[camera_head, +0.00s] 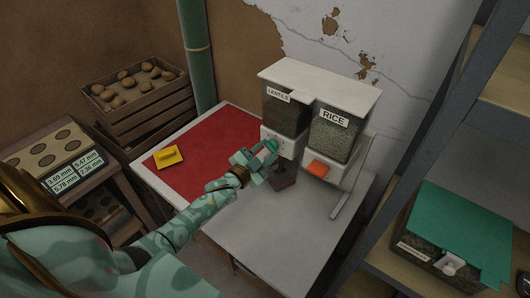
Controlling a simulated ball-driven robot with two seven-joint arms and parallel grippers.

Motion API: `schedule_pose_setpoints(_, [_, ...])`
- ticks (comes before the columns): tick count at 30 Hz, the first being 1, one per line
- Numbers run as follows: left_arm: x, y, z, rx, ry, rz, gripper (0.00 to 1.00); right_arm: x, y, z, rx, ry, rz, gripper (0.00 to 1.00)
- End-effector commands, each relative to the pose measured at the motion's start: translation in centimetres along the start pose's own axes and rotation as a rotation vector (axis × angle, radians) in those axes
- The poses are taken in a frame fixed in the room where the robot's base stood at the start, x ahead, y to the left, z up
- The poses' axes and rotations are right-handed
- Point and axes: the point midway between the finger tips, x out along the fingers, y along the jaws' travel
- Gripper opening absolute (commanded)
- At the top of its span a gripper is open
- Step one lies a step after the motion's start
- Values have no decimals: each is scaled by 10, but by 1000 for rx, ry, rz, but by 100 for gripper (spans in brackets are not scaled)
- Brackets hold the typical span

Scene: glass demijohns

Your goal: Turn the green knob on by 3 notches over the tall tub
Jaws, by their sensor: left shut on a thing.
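A dispenser with a lentils bin (285,113) and a rice bin (333,135) stands on the table. My left gripper (266,153) is at the front of the lentils side, shut on what looks like the green knob (271,145). The jaws mostly hide the knob, and its notch position cannot be read. A dark tub (284,181) stands on the table below the lentils outlet, partly hidden by my gripper. I cannot judge its height well. An orange knob (317,169) is on the rice side, untouched. My right gripper is not in view.
A yellow block (170,157) lies on the red mat (205,168). A potato crate (142,105) stands behind at left. A label board with holes (50,155) is at far left. A green-lidded box (459,233) is on the right shelf. The table front (280,237) is clear.

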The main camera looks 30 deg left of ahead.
Motion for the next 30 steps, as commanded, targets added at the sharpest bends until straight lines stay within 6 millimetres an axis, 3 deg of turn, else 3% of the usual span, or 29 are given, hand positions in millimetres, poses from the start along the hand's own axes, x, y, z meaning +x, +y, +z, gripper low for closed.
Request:
schedule_pose_setpoints(15, [-1, 2, 2, 321, -4, 3, 14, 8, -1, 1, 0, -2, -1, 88])
schedule_pose_setpoints(30, [-1, 2, 1, 374, -3, 3, 14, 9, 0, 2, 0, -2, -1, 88])
